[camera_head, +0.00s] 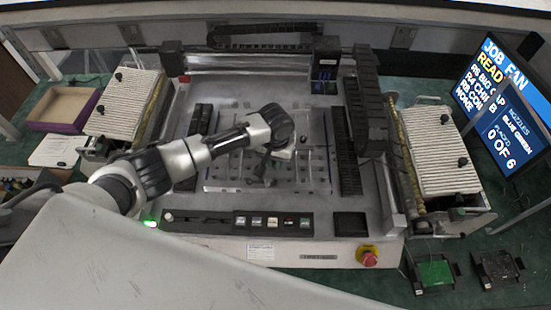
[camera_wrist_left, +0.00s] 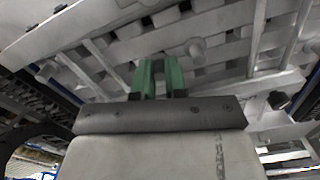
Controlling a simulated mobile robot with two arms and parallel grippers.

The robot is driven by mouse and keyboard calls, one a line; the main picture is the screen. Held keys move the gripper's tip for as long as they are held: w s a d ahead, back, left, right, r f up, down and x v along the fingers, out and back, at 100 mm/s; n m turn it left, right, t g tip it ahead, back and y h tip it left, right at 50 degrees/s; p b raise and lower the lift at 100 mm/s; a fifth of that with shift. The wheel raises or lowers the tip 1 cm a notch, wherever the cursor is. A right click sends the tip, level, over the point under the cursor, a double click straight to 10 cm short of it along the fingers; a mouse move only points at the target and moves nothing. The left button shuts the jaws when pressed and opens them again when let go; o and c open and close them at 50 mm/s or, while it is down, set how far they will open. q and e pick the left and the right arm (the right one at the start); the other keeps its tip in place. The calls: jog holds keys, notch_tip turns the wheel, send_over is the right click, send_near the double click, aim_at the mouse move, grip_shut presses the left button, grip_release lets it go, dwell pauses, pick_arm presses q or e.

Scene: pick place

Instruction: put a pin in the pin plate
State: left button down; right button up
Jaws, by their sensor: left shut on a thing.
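The pin plate (camera_head: 315,178) is a grey metal plate with rows of holes, in the middle of the machine bed. A pale rounded knob (camera_wrist_left: 196,48) shows just beyond the fingertips. Whether the held pin touches the plate cannot be told. My right gripper is not in view.
Dark racks (camera_head: 346,150) flank the plate. A strip of small labelled blocks (camera_head: 240,221) runs along the front, above a red stop button (camera_head: 368,256). Ribbed feeder banks (camera_head: 437,150) stand on both sides. A monitor (camera_head: 505,90) stands at the right.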

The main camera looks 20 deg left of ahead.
pick_arm(q)
jog(key=shift+p, duration=0.35)
dwell(0.3)
jog(key=shift+f, duration=0.1)
jog(key=c, duration=1.1)
grip_release()
jog(key=shift+c, duration=0.3)
jog(key=shift+c, duration=1.4)
